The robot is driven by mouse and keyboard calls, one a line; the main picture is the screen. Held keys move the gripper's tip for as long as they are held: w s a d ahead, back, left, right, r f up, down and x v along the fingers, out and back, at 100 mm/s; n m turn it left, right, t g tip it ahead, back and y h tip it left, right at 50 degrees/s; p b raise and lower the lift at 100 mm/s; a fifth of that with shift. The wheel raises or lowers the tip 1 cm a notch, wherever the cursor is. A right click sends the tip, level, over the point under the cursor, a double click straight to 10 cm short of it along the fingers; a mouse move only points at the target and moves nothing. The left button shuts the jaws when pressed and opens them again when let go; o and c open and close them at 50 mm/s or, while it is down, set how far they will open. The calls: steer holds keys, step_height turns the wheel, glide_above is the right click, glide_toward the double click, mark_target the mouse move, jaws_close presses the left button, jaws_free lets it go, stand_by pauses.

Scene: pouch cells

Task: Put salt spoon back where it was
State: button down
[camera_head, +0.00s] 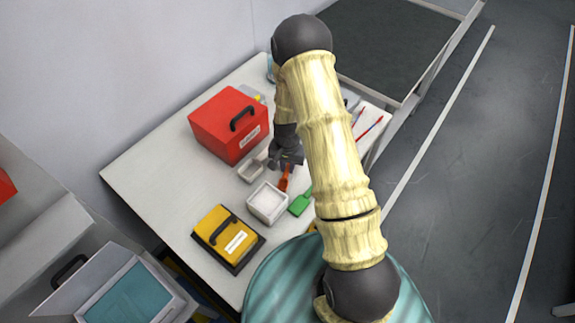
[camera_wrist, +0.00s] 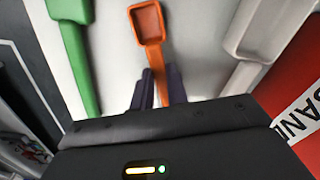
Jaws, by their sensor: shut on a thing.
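My gripper (camera_head: 287,160) points down over the white table and is shut on the handle of an orange spoon (camera_head: 284,182). In the wrist view the handle of the orange spoon (camera_wrist: 149,22) runs between the two fingers (camera_wrist: 160,88), with its scoop end away from the gripper. A green spoon (camera_head: 301,202) lies to its right in the head view. A pale grey spoon (camera_head: 251,170) lies to its left, by the red box. A square white container (camera_head: 267,202) with pale contents stands just in front of the orange spoon. No label marks which spoon is for salt.
A red box (camera_head: 224,122) with a black handle and label stands behind left. A yellow and black box (camera_head: 228,238) stands at the front left. Red and blue thin items (camera_head: 369,128) lie at the right edge. The table's (camera_head: 150,165) left part is bare.

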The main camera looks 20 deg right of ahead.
mark_target(287, 169)
steer(key=shift+f, duration=0.2)
steer(key=c, duration=1.4)
jaws_free()
steer(key=shift+r, duration=0.1)
step_height(287, 169, up, 12)
steer(key=shift+r+b, duration=0.1)
steer(key=shift+b, duration=1)
steer(key=shift+r, duration=0.1)
